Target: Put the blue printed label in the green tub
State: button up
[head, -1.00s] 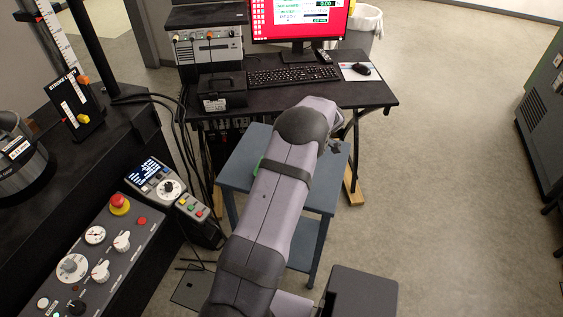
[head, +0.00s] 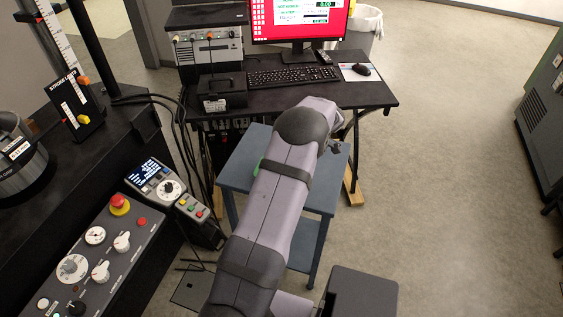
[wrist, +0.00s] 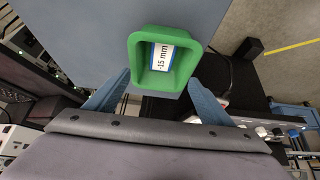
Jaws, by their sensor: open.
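The green tub (wrist: 164,32) stands on the blue-grey table in the wrist view, its open top facing my camera. The label (wrist: 161,57), white with blue edging and printed "15 mm", lies inside the tub's rim, on its floor as far as I can tell. My gripper (wrist: 158,82) is open, with one blue finger on each side of the tub's near end and nothing held between them. In the head view only a green sliver of the tub (head: 259,165) shows beside my arm, which hides the label and my gripper.
The blue-grey table (head: 243,160) has bare room around the tub. A black desk (head: 300,98) with a keyboard (head: 290,77) and monitor stands behind it. A control panel (head: 100,245) and dark machine stand to the left. Open floor lies to the right.

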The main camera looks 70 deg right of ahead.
jog(key=shift+r+p, duration=0.8)
jog(key=shift+r, duration=1.7)
jog(key=b+v, duration=0.2)
jog(key=v, duration=0.5)
jog(key=shift+s+r+m, duration=0.1)
jog(key=shift+m, duration=0.2)
